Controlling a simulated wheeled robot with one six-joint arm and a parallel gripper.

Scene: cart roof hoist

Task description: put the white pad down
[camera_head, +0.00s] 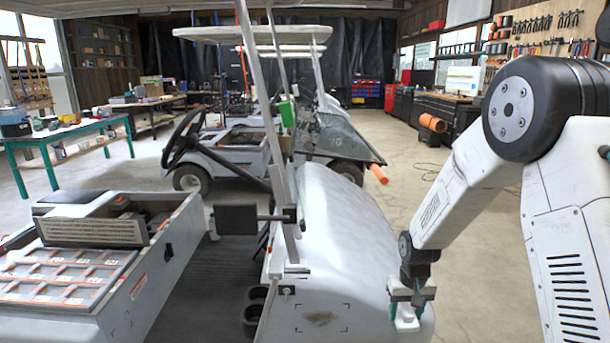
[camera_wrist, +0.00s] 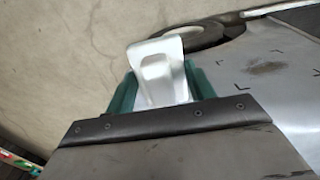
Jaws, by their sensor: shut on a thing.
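My gripper (camera_head: 408,298) is at the end of my arm, low at the right of the white cart's front cowl (camera_head: 345,255). Its green fingers are shut on the white pad (camera_head: 405,318). In the wrist view the white pad (camera_wrist: 165,75) stands out between the two green fingers and has a recessed middle. The cowl shows at the right of that view (camera_wrist: 285,100), with dark corner marks around a brown smudge. In the head view the same marks and smudge (camera_head: 320,317) are left of the pad. I cannot tell whether the pad touches the cowl.
The near cart has an open seat box (camera_head: 120,225) at left and a roof post (camera_head: 275,140). A second cart (camera_head: 235,150) stands behind. A green table (camera_head: 70,132) is at far left. An orange roll (camera_head: 433,123) lies back right. The concrete floor (camera_head: 460,240) right of the cart is clear.

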